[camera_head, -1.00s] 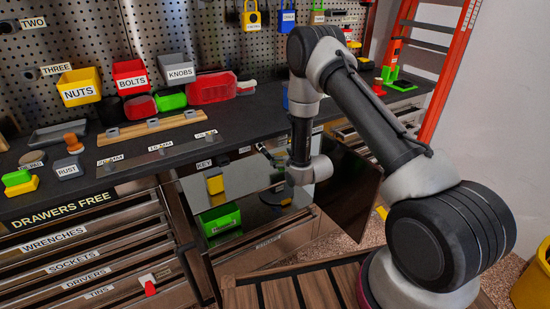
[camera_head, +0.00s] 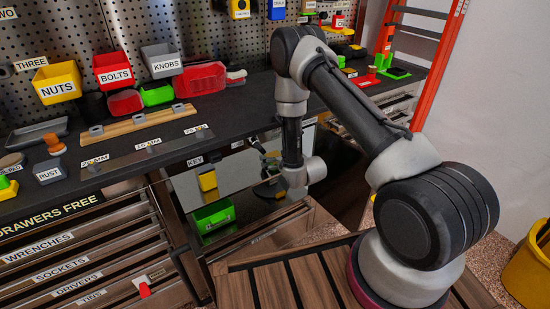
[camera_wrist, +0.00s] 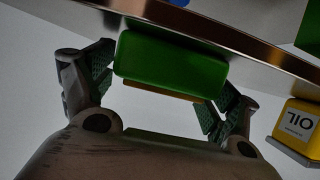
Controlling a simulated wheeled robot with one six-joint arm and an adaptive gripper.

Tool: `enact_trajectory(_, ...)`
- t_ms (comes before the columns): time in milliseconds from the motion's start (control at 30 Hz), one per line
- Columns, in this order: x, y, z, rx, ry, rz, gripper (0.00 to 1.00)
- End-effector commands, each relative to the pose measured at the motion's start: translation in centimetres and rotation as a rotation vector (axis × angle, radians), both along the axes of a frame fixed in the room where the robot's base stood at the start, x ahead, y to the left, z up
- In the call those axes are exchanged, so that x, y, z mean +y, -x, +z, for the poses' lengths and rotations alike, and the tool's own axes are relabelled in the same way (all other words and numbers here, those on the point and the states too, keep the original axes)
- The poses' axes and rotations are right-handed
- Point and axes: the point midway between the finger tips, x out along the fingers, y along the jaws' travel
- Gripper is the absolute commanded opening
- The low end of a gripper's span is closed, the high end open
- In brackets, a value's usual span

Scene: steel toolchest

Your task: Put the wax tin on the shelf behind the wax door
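A green tin (camera_wrist: 170,65) with a brown-orange edge sits between the fingers of my gripper (camera_wrist: 160,88) in the wrist view. Both finger pads meet its sides; no label shows, so I cannot confirm that it is the wax tin. In the head view my gripper (camera_head: 268,170) is at the open compartment, largely hidden by my wrist. The grey shelf (camera_head: 235,172) lies beneath it. A dark brown panel (camera_head: 342,178), apparently the open door, stands to the right; no wax label is readable.
A yellow oil tin (camera_wrist: 298,130) stands beside my gripper; it also shows on the shelf's left (camera_head: 207,180). A copper-coloured edge (camera_wrist: 230,38) crosses close by the green tin. A green bin (camera_head: 213,216) is below the shelf. The worktop (camera_head: 240,118) above holds several items.

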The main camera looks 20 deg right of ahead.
Motion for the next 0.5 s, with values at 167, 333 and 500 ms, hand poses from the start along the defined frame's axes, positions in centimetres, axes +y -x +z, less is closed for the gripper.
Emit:
enact_trajectory(167, 0.0, 0.0, 0.0, 0.0, 0.0, 0.0, 0.88)
enact_trajectory(333, -0.2, 0.4, 0.4, 0.001, 0.0, 0.0, 0.88)
enact_trajectory(500, -1.1, 3.2, 1.6, 0.003, 0.0, -0.001, 0.88)
